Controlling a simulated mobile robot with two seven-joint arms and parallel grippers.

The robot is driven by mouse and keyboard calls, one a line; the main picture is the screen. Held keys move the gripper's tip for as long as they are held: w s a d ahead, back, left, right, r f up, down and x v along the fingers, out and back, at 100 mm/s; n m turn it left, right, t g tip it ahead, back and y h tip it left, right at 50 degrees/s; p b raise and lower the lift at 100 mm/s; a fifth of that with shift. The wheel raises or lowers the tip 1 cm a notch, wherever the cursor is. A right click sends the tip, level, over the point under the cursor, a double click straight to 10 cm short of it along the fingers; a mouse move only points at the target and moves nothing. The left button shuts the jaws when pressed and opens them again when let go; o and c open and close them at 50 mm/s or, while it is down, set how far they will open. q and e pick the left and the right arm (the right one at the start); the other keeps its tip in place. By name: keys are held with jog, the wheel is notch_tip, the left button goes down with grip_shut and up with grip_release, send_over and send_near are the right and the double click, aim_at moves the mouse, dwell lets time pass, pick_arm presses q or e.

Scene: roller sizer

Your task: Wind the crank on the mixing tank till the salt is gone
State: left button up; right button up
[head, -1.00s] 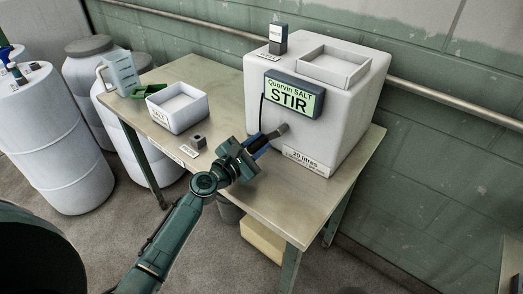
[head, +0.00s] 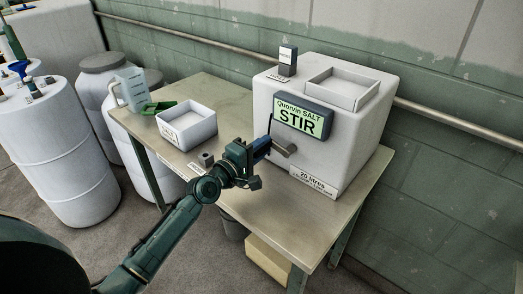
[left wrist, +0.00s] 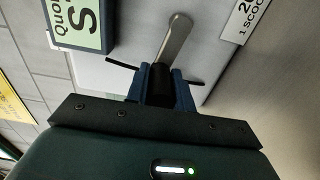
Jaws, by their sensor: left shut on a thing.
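The white mixing tank (head: 352,140) stands on the right half of the table. Its green display (head: 303,118) reads "Quorvin SALT STIR". The grey crank arm (head: 284,150) is on the tank's front, with its handle end left of and slightly above the hub. My left gripper (head: 262,147) is shut on the crank handle. In the left wrist view the black handle (left wrist: 160,82) sits between the blue fingers, with the bare crank arm (left wrist: 175,40) beyond. The inside of the tank and any salt in it cannot be made out. My right gripper is not in view.
A white salt box (head: 188,135), a small grey block (head: 206,159), a green scoop (head: 158,107) and a clear jug (head: 131,88) are on the table's left side. White drums (head: 58,140) stand left. A pipe (head: 450,125) runs along the wall.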

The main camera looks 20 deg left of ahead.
pick_arm(q)
jog(key=r+m, duration=0.1)
jog(key=m, duration=0.1)
jog(key=r+m+p, duration=0.1)
jog(key=shift+d+r+m, duration=0.15)
jog(key=shift+d+m, duration=0.15)
jog(key=shift+m, duration=0.1)
jog(key=shift+s+d+r+m+p, duration=0.1)
jog(key=shift+r+m+p, duration=0.1)
jog(key=shift+m+p, duration=0.3)
jog(key=shift+s+d+r+m+p, duration=0.25)
jog(key=shift+d+m+p, duration=0.45)
jog(key=shift+m, duration=0.75)
jog(key=shift+s+d+r+m+p, duration=0.15)
jog(key=shift+d+r+m+p, duration=0.25)
jog(key=shift+m+p, duration=0.8)
jog(key=shift+s+d+r+m+p, duration=0.25)
jog(key=shift+d+m+p, duration=0.35)
jog(key=shift+m, duration=1.05)
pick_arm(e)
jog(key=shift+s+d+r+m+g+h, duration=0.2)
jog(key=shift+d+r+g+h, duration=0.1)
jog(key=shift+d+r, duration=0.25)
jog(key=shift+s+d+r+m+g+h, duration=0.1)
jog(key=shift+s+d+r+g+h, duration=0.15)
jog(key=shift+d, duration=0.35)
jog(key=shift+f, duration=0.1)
